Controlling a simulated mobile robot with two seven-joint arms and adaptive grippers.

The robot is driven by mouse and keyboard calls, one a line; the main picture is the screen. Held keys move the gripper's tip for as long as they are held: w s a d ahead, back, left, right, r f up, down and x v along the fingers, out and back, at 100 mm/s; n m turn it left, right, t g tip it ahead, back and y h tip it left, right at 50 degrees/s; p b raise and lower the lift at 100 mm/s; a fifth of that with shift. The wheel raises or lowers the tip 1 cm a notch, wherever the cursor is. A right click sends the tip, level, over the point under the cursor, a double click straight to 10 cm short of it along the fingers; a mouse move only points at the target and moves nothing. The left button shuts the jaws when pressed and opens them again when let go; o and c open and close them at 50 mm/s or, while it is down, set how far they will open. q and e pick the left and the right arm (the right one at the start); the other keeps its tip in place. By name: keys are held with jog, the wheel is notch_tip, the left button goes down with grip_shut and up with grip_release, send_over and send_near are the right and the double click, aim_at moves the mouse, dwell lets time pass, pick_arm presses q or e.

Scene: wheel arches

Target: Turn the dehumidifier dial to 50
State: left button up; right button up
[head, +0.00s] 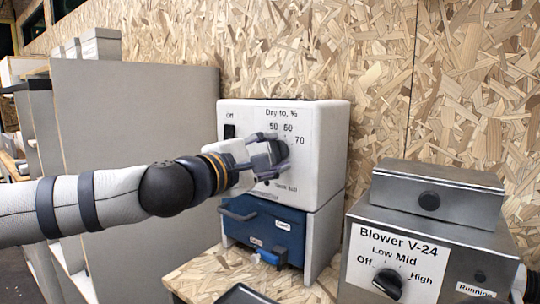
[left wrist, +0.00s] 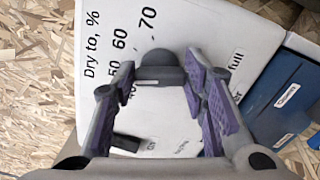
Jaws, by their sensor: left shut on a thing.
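The dehumidifier (head: 330,160) is a white box with a front label reading "Dry to, %" and the numbers 50, 60 and 70. Its dark round dial (head: 279,153) sits below the numbers, partly hidden by my left gripper (head: 268,158). In the left wrist view the dial (left wrist: 163,66) lies between the purple-padded fingers of my left gripper (left wrist: 160,88), which is shut on it. A pale line on the dial points left in that view, roughly toward the 50; its exact setting is hard to tell. My right gripper is not in view.
A blue tank (head: 285,228) with a handle sits under the dial panel. A metal Blower V-24 box (head: 470,262) with its own black knob (head: 388,283) stands at the right. A grey cabinet (head: 140,110) stands at the left, and a chipboard wall is behind.

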pick_arm(q)
jog(key=shift+n, duration=0.3)
jog(key=o, duration=1.2)
jog(key=shift+c, duration=0.2)
jog(key=v, duration=1.2)
